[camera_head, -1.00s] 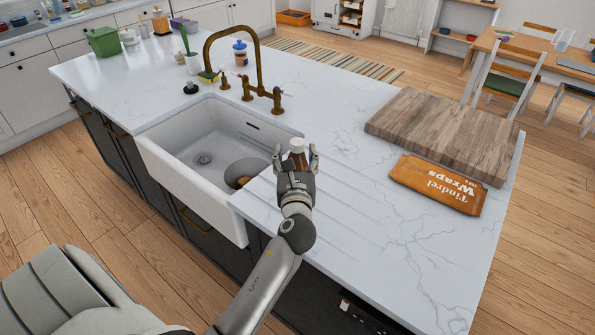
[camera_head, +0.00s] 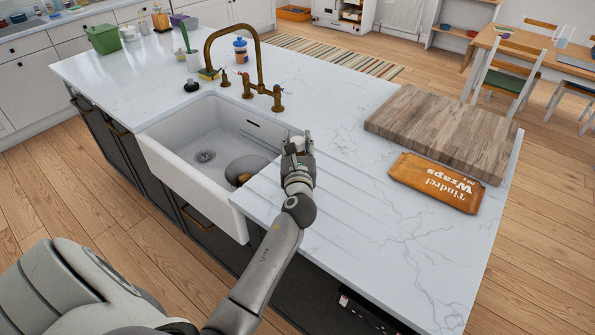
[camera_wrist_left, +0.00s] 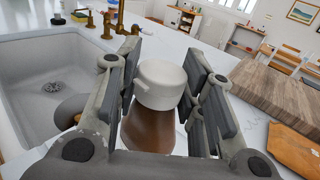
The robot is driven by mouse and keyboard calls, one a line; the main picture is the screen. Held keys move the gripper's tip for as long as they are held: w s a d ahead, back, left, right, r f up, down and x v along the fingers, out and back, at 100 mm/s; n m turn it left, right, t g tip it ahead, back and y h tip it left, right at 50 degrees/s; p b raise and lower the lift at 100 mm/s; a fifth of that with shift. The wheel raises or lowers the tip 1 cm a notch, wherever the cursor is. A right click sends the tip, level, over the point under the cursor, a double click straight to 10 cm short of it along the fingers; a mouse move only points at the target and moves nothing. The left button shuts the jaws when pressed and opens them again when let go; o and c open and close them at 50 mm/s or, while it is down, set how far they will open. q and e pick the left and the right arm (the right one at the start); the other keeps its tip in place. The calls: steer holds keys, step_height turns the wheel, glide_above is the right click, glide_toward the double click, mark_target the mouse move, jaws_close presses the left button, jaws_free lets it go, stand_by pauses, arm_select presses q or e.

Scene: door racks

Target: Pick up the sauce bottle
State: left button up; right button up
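The sauce bottle, brown with a white cap (camera_wrist_left: 160,84), stands between the fingers of my left gripper (camera_wrist_left: 165,95) in the left wrist view. The left finger looks close to or against the bottle; a narrow gap shows on the right side, so I see no firm grip. In the head view the left gripper (camera_head: 298,144) is over the counter just right of the sink and mostly hides the bottle. The bottle's base is hidden. My right gripper is not in view.
The white sink (camera_head: 178,158) with a brass faucet (camera_head: 258,62) lies left of the gripper. A wooden board (camera_head: 445,128) and an orange wraps packet (camera_head: 437,181) lie to the right. The counter (camera_head: 350,225) around and in front of the packet is clear.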

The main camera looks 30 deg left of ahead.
arm_select(q)
jaws_close()
steer(key=shift+r, duration=0.2)
